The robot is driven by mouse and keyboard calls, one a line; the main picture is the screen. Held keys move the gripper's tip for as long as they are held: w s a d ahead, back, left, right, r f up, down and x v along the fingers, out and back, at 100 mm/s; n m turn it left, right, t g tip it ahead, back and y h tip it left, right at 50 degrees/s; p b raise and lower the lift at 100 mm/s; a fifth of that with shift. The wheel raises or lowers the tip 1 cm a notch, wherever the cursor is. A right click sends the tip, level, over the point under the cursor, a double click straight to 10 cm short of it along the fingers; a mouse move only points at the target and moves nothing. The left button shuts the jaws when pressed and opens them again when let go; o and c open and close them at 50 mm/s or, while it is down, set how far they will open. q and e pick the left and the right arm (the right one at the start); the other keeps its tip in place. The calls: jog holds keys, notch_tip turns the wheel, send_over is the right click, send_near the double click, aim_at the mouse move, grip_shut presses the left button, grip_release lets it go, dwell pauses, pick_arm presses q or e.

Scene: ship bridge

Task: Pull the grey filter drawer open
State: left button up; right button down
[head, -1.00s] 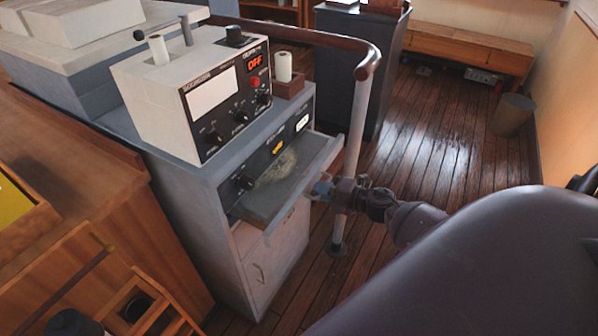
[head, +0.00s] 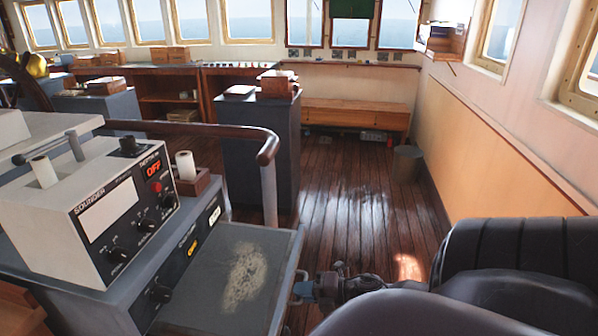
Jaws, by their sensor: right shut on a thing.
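The grey filter drawer (head: 205,290) sticks well out of the sounder cabinet, with a pale dusty patch (head: 246,274) on its top. My right gripper (head: 301,288) is at the drawer's outer front edge, to the right of it, and is shut on the drawer's handle. The fingertips are small and partly hidden by the edge, so the handle itself barely shows. My left gripper is not in view.
The white sounder unit (head: 100,215) with a lit OFF display stands on the cabinet. A handrail with a pale post (head: 269,195) stands behind the drawer. A dark cabinet (head: 258,150) and a bin (head: 407,163) stand farther back. The wooden floor (head: 345,215) between is clear.

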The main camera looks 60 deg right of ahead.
jog(key=shift+s+d, duration=0.1)
jog(key=shift+s, duration=0.05)
jog(key=c, duration=1.2)
grip_release()
jog(key=shift+s, duration=0.2)
jog(key=shift+c, duration=0.2)
jog(key=shift+w, duration=0.15)
jog(key=v, duration=1.1)
